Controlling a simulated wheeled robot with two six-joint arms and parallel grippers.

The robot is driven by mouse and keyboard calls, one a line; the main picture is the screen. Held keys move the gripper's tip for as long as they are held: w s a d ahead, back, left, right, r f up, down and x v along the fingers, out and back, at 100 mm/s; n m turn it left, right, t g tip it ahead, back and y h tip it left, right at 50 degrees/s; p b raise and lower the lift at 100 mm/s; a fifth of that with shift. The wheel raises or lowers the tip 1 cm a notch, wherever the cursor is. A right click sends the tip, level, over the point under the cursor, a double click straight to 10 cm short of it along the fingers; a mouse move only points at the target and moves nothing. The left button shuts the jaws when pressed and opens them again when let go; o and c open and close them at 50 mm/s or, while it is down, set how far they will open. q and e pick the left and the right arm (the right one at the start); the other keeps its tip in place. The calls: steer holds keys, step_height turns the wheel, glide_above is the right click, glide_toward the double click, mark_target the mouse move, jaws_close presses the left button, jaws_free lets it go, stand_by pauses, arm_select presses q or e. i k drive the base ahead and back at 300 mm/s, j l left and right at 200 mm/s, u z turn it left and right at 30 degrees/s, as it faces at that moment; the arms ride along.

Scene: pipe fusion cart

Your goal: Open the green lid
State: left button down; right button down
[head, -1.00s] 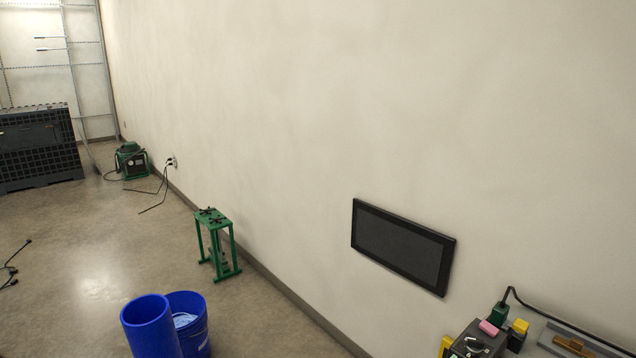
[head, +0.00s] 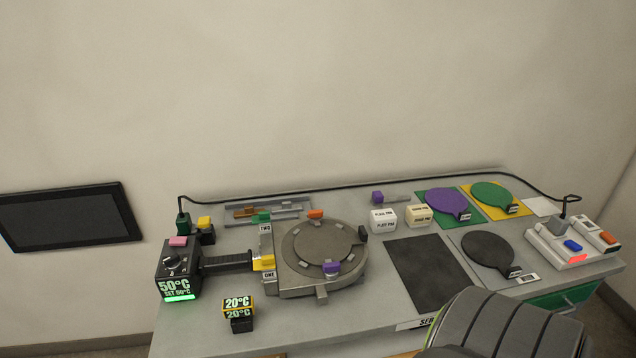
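A flat round green disc (head: 492,195) with a dark tab lies on a yellow mat (head: 525,208) at the back right of the grey bench. A green panel (head: 578,296) shows on the bench's front at the right, partly hidden by a dark ribbed object. I cannot tell which of these is the green lid. A small green piece (head: 261,217) sits by the round grey fixture (head: 318,248). Neither gripper is in view.
A black controller (head: 178,270) reading 50°C stands at the bench's left, with a 20°C block (head: 238,312) nearby. A purple disc (head: 447,202) and a black disc (head: 487,250) lie right of centre. The dark ribbed object (head: 500,328) blocks the lower right.

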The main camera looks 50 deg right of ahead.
mark_target(264, 216)
steer(key=z, duration=1.25)
